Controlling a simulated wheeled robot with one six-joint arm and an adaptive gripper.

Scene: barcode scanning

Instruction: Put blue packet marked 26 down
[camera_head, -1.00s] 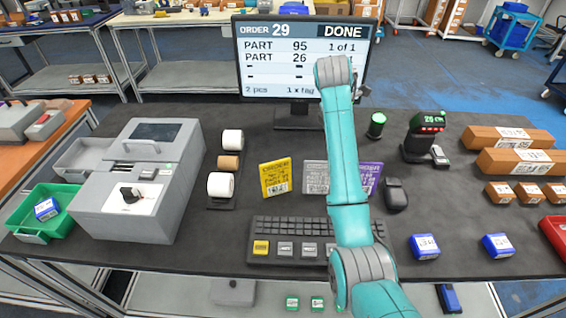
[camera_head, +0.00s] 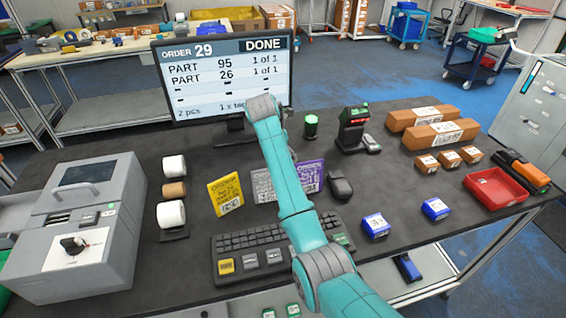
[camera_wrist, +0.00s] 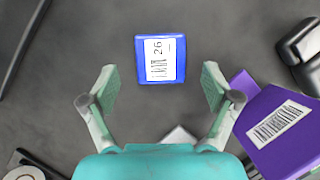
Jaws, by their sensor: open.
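The blue packet marked 26 (camera_wrist: 160,77) lies on the dark table in the wrist view, with its white barcode label facing up. My gripper (camera_wrist: 158,72) is open in the wrist view, one finger to each side of the packet, with clear gaps between. A purple card (camera_wrist: 283,130) with a barcode is at the right of that view, near my right finger. In the head view my arm hides the gripper, and I cannot make out this packet there. Two other blue packets, one nearer (camera_head: 375,225) and one farther right (camera_head: 435,208), lie on the table.
A monitor (camera_head: 225,75) reading order 29 DONE stands at the back. Yellow (camera_head: 226,194) and purple (camera_head: 310,174) cards stand behind the keyboard (camera_head: 255,250). A grey machine (camera_head: 85,225) is left. A red tray (camera_head: 497,188) and brown boxes (camera_head: 430,118) are right.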

